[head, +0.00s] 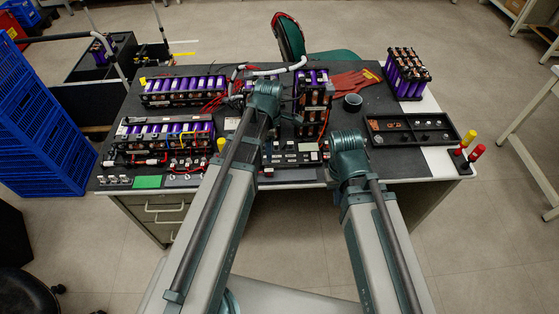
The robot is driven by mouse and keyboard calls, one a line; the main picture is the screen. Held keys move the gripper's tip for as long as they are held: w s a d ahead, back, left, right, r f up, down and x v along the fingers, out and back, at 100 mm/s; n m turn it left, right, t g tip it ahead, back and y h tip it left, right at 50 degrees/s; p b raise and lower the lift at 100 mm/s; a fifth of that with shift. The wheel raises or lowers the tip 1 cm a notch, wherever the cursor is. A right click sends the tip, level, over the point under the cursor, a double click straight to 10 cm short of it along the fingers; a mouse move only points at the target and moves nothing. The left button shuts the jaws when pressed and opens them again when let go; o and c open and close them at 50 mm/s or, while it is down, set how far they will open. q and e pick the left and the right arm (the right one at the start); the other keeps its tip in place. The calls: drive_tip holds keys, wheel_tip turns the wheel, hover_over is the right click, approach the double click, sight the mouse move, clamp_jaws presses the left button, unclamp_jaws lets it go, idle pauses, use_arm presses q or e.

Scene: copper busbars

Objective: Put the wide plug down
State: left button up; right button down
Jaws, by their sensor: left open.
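I cannot pick out the wide plug for certain. My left gripper (264,92) is over the middle of the workbench (385,172), beside an upright battery pack (313,92). It is open, but its fingertips are mostly hidden by my wrist. My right gripper (348,150) is over the bench's front part, left of the black tray (413,142). Its fingers are hidden under my wrist. Several small pale connectors (115,180) lie at the bench's front left corner, and a row of small modules (297,152) lies between my two wrists.
Two long battery packs (183,90) (166,130) stand on the left. Another pack (406,75) stands at the back right. Red and yellow handles (468,148) stand at the front right corner.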

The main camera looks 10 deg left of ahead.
use_arm(q)
drive_tip(key=s+d+m, duration=0.5)
drive_tip(key=s+m, duration=0.1)
drive_tip(key=m, duration=0.5)
drive_tip(key=s+d+m+y, duration=0.1)
drive_tip(key=s+d+m, duration=0.5)
drive_tip(key=m, duration=0.6)
drive_tip(key=shift+s+m, duration=0.3)
drive_tip(key=shift+s, duration=0.35)
